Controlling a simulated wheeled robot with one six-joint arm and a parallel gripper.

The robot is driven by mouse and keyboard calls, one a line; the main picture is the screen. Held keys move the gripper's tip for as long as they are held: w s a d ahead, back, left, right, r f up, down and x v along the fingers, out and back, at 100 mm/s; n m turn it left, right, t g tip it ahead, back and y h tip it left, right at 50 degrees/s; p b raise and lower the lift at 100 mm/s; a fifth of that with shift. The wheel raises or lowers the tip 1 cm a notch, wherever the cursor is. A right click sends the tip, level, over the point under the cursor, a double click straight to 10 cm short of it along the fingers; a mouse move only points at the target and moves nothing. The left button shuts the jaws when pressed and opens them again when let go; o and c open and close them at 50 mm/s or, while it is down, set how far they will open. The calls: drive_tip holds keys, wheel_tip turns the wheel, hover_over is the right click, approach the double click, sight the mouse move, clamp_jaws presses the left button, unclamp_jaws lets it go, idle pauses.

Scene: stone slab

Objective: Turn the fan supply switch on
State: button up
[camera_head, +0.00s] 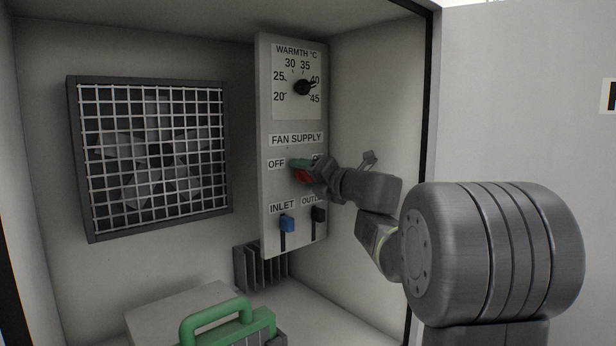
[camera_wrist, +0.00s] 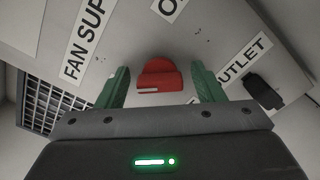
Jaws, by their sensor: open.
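The red fan supply switch (camera_head: 303,176) sits on the grey panel (camera_head: 292,228) under the FAN SUPPLY label, right of the OFF label (camera_head: 276,163). The label on its other side is mostly hidden by my gripper. In the wrist view the red switch (camera_wrist: 160,76) is between my gripper's two green fingers, with visible gaps on both sides. A short white mark shows on its lower edge. My gripper (camera_wrist: 160,84) is open and close to the panel. In the head view my gripper (camera_head: 301,168) partly covers the switch.
Above is a black warmth dial (camera_head: 302,87). A green-handled box (camera_head: 170,310) stands below.

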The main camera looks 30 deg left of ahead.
drive_tip(key=c, duration=1)
drive_tip(key=shift+r+m+p, duration=0.1)
drive_tip(key=shift+m+p, duration=0.2)
drive_tip(key=shift+p, duration=0.1)
drive_tip(key=m+p, duration=0.3)
drive_tip(key=p, duration=0.1)
drive_tip(key=shift+r+m, duration=0.15)
drive_tip(key=shift+m, duration=0.15)
drive_tip(key=m+p, duration=0.3)
drive_tip(key=shift+m+p, duration=0.3)
drive_tip(key=shift+p, duration=0.05)
drive_tip(key=m+p, duration=0.4)
drive_tip(key=shift+f+m+p, duration=0.15)
drive_tip(key=shift+m+p, duration=0.6)
drive_tip(key=shift+m, duration=0.3)
drive_tip(key=shift+f+m+p, duration=0.1)
drive_tip(key=shift+m+p, duration=0.6)
drive_tip(key=shift+m, duration=0.35)
